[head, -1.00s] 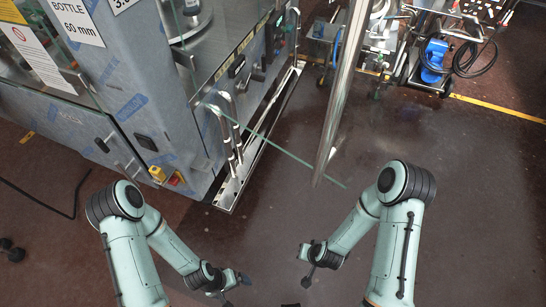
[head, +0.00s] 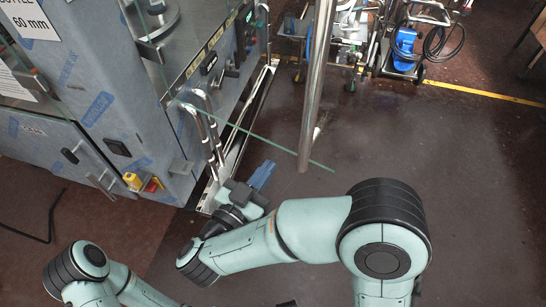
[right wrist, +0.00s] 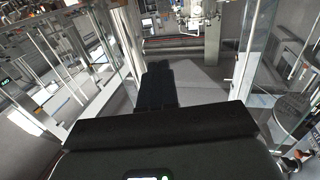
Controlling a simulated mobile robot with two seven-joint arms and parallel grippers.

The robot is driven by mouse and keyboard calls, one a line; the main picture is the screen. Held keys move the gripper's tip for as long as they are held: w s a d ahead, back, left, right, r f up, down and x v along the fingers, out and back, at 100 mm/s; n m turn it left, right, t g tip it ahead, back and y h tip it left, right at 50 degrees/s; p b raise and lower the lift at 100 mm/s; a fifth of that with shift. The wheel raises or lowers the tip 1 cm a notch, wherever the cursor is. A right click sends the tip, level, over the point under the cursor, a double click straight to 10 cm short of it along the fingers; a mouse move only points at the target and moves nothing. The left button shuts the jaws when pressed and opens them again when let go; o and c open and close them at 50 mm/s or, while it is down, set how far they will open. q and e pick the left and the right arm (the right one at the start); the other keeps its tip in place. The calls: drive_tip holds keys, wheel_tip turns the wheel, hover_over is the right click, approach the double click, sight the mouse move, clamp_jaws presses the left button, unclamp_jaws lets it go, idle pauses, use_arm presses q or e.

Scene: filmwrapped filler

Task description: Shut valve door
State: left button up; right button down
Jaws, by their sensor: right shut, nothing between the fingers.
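The valve door seems to be the clear glass door, seen from above in the head view as a thin green edge (head: 265,139) standing out from the blue-grey machine (head: 75,65). Bent metal handles (head: 207,125) show near its machine-side end. My right gripper (head: 263,175) is shut and empty, just below the door's edge in the picture; I cannot tell if it touches the glass. In the right wrist view its dark fingers (right wrist: 156,88) point ahead, with a glass pane (right wrist: 258,45) to the right. My left gripper is not in view; only my left arm shows.
A vertical metal pole (head: 316,85) stands by the door's outer end. A metal rail (head: 228,172) runs along the machine's foot. A cart with a blue part (head: 404,45) stands at the back. The floor (head: 470,190) at right is clear.

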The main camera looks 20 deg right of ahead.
sight(299, 125)
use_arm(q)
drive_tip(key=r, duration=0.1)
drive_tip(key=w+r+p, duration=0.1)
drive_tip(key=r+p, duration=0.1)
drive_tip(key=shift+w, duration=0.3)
use_arm(e)
drive_tip(key=x, duration=1.2)
drive_tip(key=shift+w+d, duration=0.15)
drive_tip(key=shift+w, duration=0.15)
